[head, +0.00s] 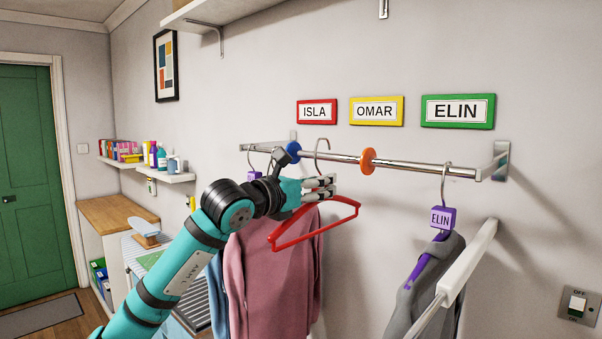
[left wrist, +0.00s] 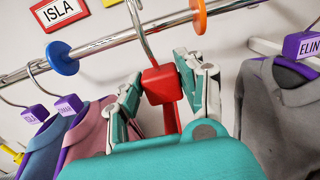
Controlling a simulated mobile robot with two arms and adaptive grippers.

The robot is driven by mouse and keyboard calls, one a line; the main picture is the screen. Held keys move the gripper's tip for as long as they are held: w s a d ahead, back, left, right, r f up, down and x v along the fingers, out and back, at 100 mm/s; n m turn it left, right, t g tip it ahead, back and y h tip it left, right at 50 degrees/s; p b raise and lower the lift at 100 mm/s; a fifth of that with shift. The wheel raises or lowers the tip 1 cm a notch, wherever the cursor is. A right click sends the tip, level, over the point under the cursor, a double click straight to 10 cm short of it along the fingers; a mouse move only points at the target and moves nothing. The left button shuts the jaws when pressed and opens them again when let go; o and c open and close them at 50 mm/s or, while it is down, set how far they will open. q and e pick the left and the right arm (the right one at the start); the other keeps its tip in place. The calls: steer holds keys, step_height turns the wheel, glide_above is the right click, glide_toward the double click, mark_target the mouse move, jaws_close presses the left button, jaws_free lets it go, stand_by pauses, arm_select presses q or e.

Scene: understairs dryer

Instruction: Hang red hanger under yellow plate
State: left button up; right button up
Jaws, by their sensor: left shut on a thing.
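The red hanger (head: 318,227) is in my left gripper (head: 322,188), which is shut on it near its red block (left wrist: 162,84). Its metal hook (head: 317,150) is at the rail (head: 335,157), between the blue disc (head: 293,151) and the orange disc (head: 368,160). I cannot tell whether the hook rests on the rail. The hanger carries no garment. The yellow plate (head: 376,111) reads OMAR and is on the wall above the rail, right of the hook in the head view. My right gripper is not in view.
The red ISLA plate (head: 317,112) and green ELIN plate (head: 458,111) flank the yellow one. A grey garment (head: 425,285) hangs right of the orange disc. Pink (head: 275,275) and blue garments hang at left. A white bar (head: 468,262) juts out at lower right.

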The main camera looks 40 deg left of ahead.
mark_target(301, 209)
arm_select(q)
steer(key=w+p, duration=0.1)
steer(key=w, duration=0.3)
steer(key=w+p, duration=0.1)
steer(key=w, duration=0.1)
steer(key=shift+w+d+r+p, duration=0.2)
steer(key=shift+w+d+p, duration=0.1)
steer(key=shift+w+p, duration=0.1)
steer(key=shift+w+f+b, duration=0.15)
steer(key=shift+f+b, duration=0.45)
steer(key=shift+f, duration=0.05)
steer(key=shift+w+f+b, duration=0.15)
steer(key=shift+f+b, duration=0.4)
steer(key=shift+f, duration=0.05)
steer(key=shift+s+f+b, duration=0.1)
steer(key=shift+f+b, duration=0.3)
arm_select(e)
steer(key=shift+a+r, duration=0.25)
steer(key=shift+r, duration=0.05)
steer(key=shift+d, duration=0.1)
arm_select(q)
steer(key=o, duration=1.3)
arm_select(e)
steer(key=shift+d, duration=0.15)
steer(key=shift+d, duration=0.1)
